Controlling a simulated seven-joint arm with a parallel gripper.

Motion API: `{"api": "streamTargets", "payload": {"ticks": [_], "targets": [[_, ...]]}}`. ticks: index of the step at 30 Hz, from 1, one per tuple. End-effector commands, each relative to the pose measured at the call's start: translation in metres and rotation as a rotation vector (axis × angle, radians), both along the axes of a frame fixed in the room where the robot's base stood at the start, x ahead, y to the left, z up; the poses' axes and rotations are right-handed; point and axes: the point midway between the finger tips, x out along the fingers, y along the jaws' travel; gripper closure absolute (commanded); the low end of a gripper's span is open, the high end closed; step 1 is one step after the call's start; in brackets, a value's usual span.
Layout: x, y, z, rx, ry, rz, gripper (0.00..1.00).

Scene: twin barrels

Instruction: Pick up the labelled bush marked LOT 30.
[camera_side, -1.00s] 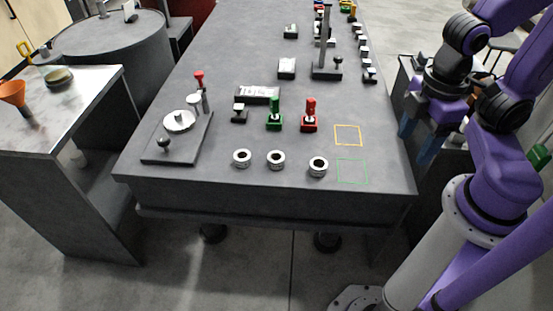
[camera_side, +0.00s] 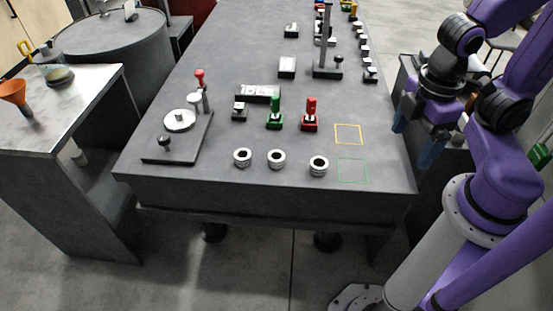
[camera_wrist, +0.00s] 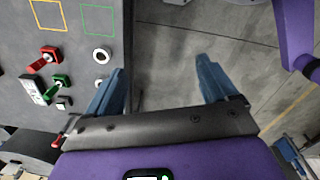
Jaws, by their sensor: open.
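Three ring-shaped metal bushes stand in a row near the table's front edge in the side view: a left one (camera_side: 242,158), a middle one (camera_side: 276,159) and a right one (camera_side: 319,166). No LOT 30 marking is readable on any of them. In the wrist view one bush (camera_wrist: 102,55) shows left of the fingers, and another (camera_wrist: 99,84) is partly hidden by the left finger. My gripper (camera_side: 415,136) is off the table's right edge, apart from the bushes. Its blue fingers are spread and empty in the wrist view (camera_wrist: 161,66), with floor between them.
Green (camera_side: 275,116) and red (camera_side: 310,118) upright-handled devices stand behind the bushes. An orange square outline (camera_side: 348,134) and a green one (camera_side: 352,171) mark bare table at the right. A fixture plate (camera_side: 160,151) lies left. A post stand (camera_side: 327,70) rises farther back.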

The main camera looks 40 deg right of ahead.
Motion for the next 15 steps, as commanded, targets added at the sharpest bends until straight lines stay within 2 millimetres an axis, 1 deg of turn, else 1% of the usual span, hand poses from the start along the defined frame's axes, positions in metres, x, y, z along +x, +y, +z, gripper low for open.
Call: {"api": "streamTargets", "payload": {"ticks": [5, 8, 15], "targets": [[0.028, 0.006, -0.018, -0.178, -0.037, 0.106, 0.14], [0.049, 0.010, -0.031, -0.302, -0.066, 0.186, 0.14], [0.098, 0.028, -0.063, -0.575, -0.140, 0.400, 0.14]]}}
